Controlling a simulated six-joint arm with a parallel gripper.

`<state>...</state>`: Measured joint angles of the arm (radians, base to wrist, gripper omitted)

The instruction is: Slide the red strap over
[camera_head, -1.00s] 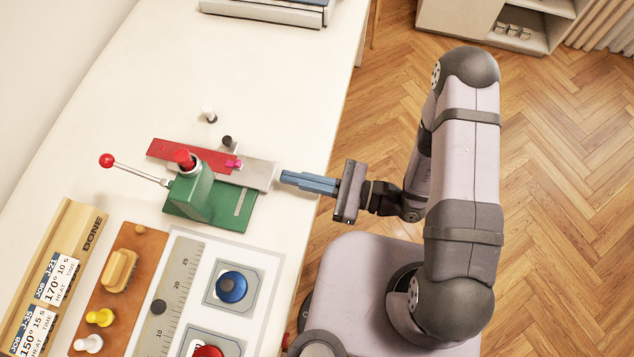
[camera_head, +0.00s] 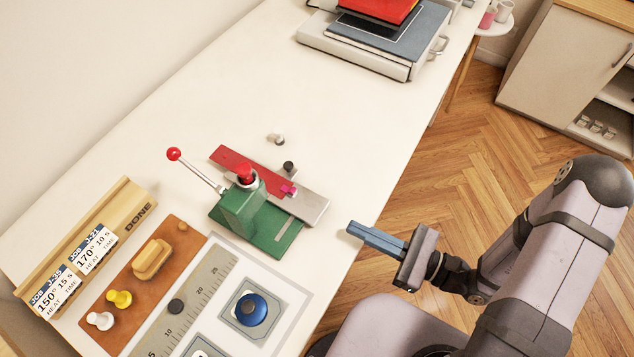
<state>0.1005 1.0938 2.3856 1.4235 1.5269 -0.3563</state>
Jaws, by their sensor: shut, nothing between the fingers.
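The red strap (camera_head: 233,163) lies flat across a grey metal plate (camera_head: 312,208) at the green press (camera_head: 243,213). Part of the strap passes behind the red-topped post of the press. A small pink piece (camera_head: 288,190) sits near the strap's right end. The press has a lever with a red ball (camera_head: 173,154) pointing up and left. My gripper (camera_head: 352,229) has its blue fingers shut and empty. It is to the right of the press, apart from the plate, near the table's right edge.
A white piece (camera_head: 276,139) and a dark piece (camera_head: 289,167) are behind the strap. A brown board (camera_head: 137,293), a ruler mat (camera_head: 197,300) and a wooden DONE rack (camera_head: 100,240) fill the front left. A heat press (camera_head: 360,50) stands at the back. The table between is clear.

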